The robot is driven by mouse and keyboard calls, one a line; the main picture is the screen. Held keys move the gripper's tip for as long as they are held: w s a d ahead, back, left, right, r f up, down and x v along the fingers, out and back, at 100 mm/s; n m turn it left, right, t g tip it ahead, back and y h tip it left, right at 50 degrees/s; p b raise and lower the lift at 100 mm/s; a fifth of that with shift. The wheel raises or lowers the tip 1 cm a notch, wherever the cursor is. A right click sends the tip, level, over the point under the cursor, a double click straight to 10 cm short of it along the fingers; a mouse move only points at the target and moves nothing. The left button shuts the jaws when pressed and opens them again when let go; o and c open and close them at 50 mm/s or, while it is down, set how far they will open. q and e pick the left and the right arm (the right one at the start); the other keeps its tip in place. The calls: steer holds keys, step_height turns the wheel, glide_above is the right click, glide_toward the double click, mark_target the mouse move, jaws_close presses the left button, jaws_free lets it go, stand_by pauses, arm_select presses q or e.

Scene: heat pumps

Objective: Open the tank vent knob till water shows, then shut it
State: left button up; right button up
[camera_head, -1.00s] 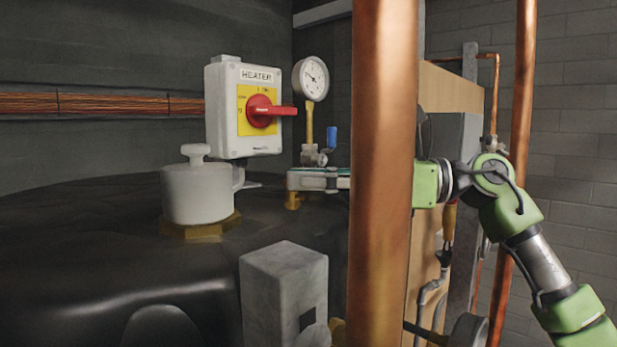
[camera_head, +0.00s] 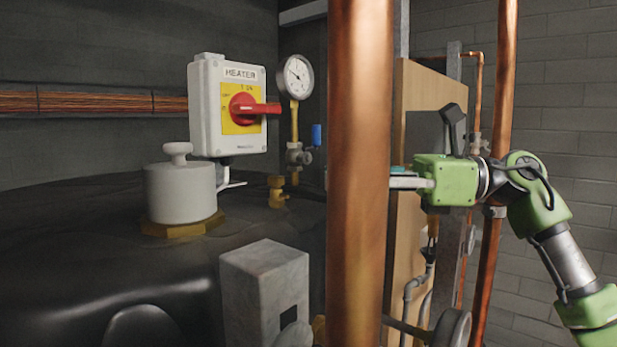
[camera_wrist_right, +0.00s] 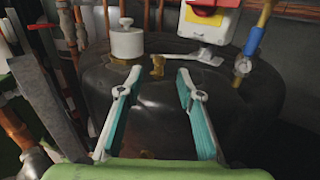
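A white cylinder with a small round knob on top (camera_head: 178,150) stands on a brass base on the black tank (camera_head: 95,240); it also shows in the right wrist view (camera_wrist_right: 127,42). A small brass fitting (camera_head: 277,190) stands on the tank to its right. I cannot tell which of them is the vent; no water shows. My right gripper (camera_head: 404,181) is to the right of both, its fingertips hidden behind the copper pipe in the head view. In the right wrist view the gripper (camera_wrist_right: 160,72) is open and empty, with the brass fitting (camera_wrist_right: 157,66) beyond the gap, apart from it. My left gripper is not in view.
A thick vertical copper pipe (camera_head: 358,120) stands in front of the right gripper's fingers. The heater switch box (camera_head: 200,110) with a red handle, a pressure gauge (camera_head: 296,77) and a blue-handled valve (camera_head: 317,134) are behind. A grey block (camera_head: 262,285) is in front.

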steer(key=shift+s+d, duration=0.15)
steer(key=shift+d, duration=1)
steer(key=shift+s+d, duration=0.15)
steer(key=shift+d, duration=0.95)
stand_by(5.8)
